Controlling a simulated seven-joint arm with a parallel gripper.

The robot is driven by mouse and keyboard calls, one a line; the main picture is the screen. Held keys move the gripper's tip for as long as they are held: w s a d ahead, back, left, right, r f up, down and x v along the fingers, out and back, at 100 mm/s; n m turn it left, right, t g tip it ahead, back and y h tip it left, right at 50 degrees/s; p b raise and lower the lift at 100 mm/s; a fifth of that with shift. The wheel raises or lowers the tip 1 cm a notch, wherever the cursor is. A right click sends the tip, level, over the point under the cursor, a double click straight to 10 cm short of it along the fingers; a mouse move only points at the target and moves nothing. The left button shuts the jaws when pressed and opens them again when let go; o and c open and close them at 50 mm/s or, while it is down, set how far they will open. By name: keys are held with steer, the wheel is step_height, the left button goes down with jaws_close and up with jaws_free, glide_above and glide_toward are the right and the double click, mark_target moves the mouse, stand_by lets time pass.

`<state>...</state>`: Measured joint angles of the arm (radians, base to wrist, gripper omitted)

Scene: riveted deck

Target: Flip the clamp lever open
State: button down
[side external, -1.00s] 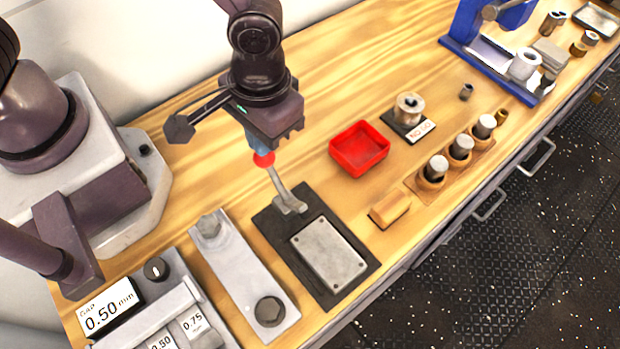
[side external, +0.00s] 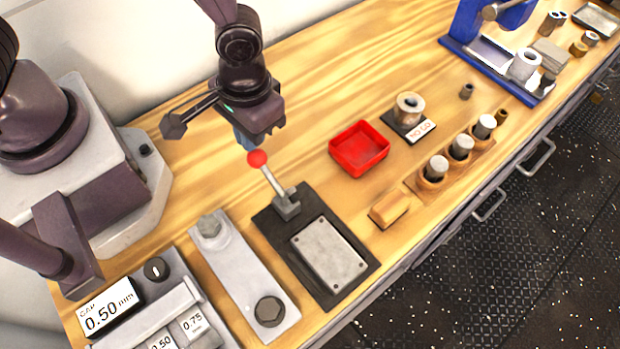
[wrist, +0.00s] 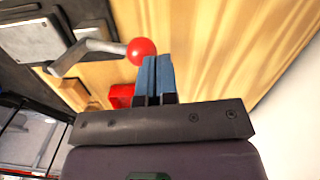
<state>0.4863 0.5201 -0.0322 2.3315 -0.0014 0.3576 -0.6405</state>
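The clamp lever (side external: 273,183) is a grey metal arm with a red ball knob (side external: 257,158). It leans up and back from its pivot on the dark clamp base (side external: 270,225), away from the grey plate (side external: 328,254). My gripper (side external: 243,142) is beside and slightly above the knob, at its upper left. In the wrist view my blue fingers (wrist: 154,62) are together with nothing visible between them. The red knob (wrist: 141,50) shows just left of the fingertips; whether they touch cannot be told. The lever arm (wrist: 88,50) runs left from it.
A red tray (side external: 359,148) stands right of the clamp. A wooden block (side external: 390,210) lies near the front edge. A grey bar with bolts (side external: 240,270) and a gap gauge (side external: 150,305) stand to the left. Bare wood lies behind the lever.

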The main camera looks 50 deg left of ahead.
steer(key=shift+a+f, duration=0.1)
steer(key=shift+f, duration=0.05)
stand_by(0.3)
steer(key=w+a+r, duration=0.1)
steer(key=a+r, duration=0.7)
steer(key=r, duration=0.1)
steer(key=shift+w+a, duration=0.15)
steer(key=shift+w, duration=0.1)
steer(key=shift+r, duration=0.1)
steer(key=s+a+r+t, duration=0.2)
steer(key=r+t, duration=0.1)
steer(key=r, duration=0.5)
steer(key=s+a+r+m+t, duration=0.1)
steer(key=s+a+r+t, duration=0.2)
steer(key=r, duration=0.6)
steer(key=shift+s+r, duration=0.25)
